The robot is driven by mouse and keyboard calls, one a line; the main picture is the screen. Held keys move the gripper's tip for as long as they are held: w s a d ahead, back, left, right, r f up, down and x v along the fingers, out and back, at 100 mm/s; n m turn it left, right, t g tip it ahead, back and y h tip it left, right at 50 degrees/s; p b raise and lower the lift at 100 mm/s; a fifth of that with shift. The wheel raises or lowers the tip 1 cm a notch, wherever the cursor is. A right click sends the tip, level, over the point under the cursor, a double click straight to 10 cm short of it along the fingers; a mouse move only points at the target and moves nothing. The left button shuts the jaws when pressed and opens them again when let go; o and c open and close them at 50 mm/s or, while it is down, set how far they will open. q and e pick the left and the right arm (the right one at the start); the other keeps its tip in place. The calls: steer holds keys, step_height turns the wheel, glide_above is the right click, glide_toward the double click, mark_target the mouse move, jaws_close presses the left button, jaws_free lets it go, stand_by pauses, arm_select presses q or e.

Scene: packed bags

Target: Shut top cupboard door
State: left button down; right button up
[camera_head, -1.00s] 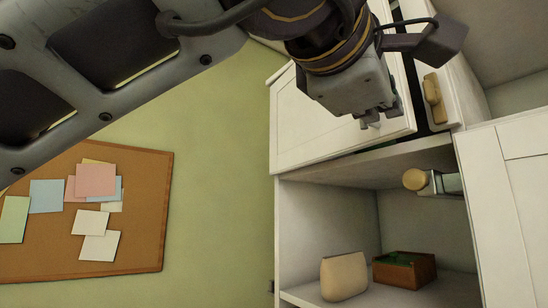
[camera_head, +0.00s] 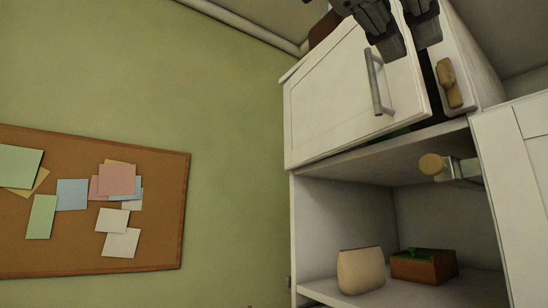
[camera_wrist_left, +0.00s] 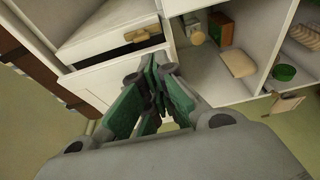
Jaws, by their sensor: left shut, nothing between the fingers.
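The top cupboard door (camera_head: 330,110) is a white panel with a grey bar handle (camera_head: 378,85). It stands slightly ajar, with a dark gap along its right edge. A white door also shows in the left wrist view (camera_wrist_left: 105,85), partly hidden by the fingers. My left gripper (camera_head: 408,42) is at the top edge of the head view, in front of the door's upper right part, above the handle. Its fingers are together and empty in the left wrist view (camera_wrist_left: 155,85). Whether they touch the door cannot be told. My right gripper is not in view.
Right of the gap is a white front with a wooden handle (camera_head: 449,84). Below is an open compartment with a cream container (camera_head: 360,271) and a wooden box (camera_head: 424,267). Another white door (camera_head: 508,185) stands at the right. A corkboard (camera_head: 75,235) hangs on the green wall.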

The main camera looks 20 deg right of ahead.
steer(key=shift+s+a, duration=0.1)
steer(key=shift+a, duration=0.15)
